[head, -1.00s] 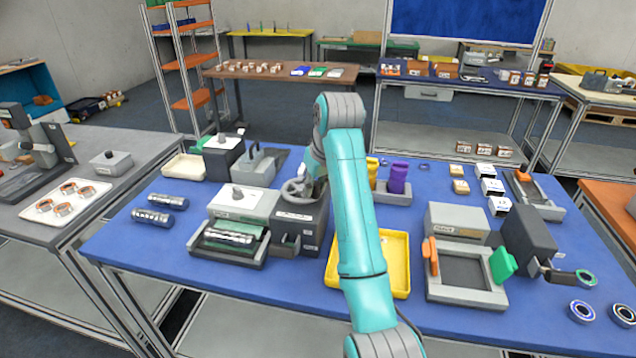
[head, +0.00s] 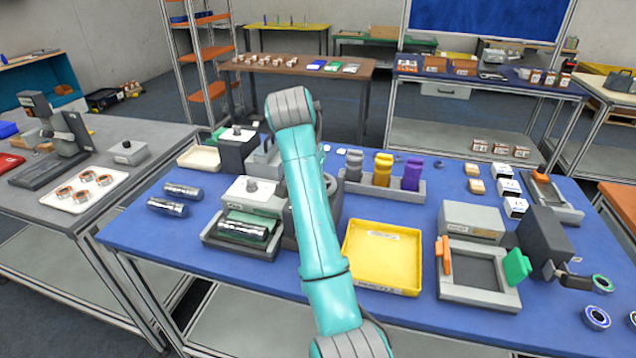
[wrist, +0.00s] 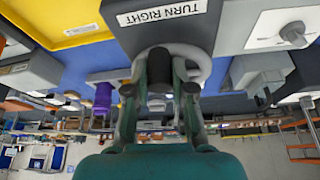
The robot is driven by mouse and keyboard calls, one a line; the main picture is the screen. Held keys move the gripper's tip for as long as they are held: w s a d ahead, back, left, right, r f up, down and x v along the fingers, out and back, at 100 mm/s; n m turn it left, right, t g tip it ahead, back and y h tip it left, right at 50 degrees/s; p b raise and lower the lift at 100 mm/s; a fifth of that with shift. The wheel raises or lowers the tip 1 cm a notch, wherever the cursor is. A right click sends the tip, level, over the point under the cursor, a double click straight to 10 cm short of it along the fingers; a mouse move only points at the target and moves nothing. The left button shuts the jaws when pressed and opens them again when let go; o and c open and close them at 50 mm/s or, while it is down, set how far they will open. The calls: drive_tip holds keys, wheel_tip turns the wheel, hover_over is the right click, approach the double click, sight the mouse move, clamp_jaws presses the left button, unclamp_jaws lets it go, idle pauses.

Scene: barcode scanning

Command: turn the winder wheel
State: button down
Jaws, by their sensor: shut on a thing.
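The winder is a dark grey box (wrist: 165,32) with a "TURN RIGHT" label on its face, seen upside down in the wrist view. Its winder wheel (wrist: 204,64) is a light grey ring in front of my gripper. In the head view, my teal arm covers the wheel and the gripper, and only part of the winder's dark body (head: 333,194) shows beside the arm.
Left of the winder is a grey unit with a silver roller (head: 243,227). A yellow tray (head: 384,258) lies close on the right. Behind it, a grey rack (head: 354,186) holds grey, yellow and purple pieces. Two silver cylinders (head: 168,207) lie at the table's left.

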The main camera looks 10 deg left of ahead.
drive_tip(key=shift+a+m+h, duration=0.3)
drive_tip(key=shift+a+m, duration=0.05)
drive_tip(key=shift+m, duration=0.45)
drive_tip(key=c, duration=1)
unclamp_jaws()
